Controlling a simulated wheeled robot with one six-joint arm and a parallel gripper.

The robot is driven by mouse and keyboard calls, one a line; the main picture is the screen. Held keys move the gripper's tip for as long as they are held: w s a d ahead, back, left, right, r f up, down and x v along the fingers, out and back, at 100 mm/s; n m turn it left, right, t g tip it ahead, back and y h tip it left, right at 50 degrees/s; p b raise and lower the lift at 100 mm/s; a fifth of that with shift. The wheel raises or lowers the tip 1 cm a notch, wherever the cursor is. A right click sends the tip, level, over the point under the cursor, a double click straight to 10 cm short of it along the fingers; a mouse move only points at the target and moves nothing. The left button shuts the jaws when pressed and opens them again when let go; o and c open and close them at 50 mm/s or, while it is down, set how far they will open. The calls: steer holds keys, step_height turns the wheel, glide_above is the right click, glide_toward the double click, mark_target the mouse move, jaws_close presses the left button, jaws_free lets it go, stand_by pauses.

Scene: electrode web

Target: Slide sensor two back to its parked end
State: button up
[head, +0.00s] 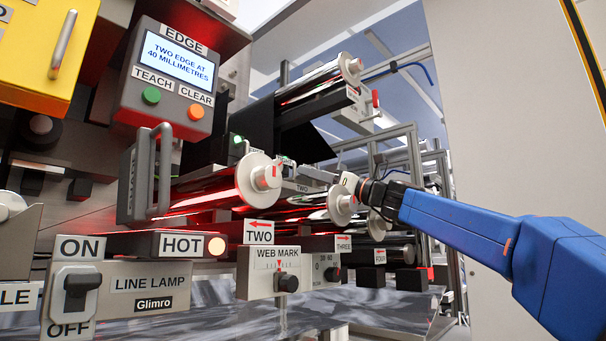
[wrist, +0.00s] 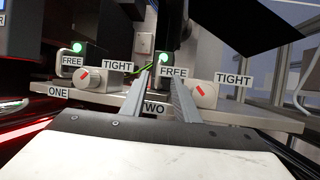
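Sensor two (wrist: 163,60) is a dark, narrow body with a green light and a green-yellow cable, on the grey rail in the wrist view. Below it are its TWO label and its clamp knob (wrist: 206,95), whose red mark points up-left towards FREE. My gripper (wrist: 161,82) is open, its two grey fingers apart and reaching towards sensor two. Whether either finger touches it cannot be told. In the head view my gripper's tips are hidden near the rollers. The display (head: 180,60) reads "TWO EDGE AT 40 MILLIMETRES".
Sensor one's knob (wrist: 88,78) sits left on the same rail, its mark pointing up-right. Shiny rollers (head: 215,190) stand close to my arm. A teach button (head: 151,96), a clear button (head: 195,111) and a HOT lamp (head: 216,246) are to the left.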

steer(key=s+d, duration=0.5)
steer(key=d, duration=0.4)
steer(key=shift+d, duration=0.35)
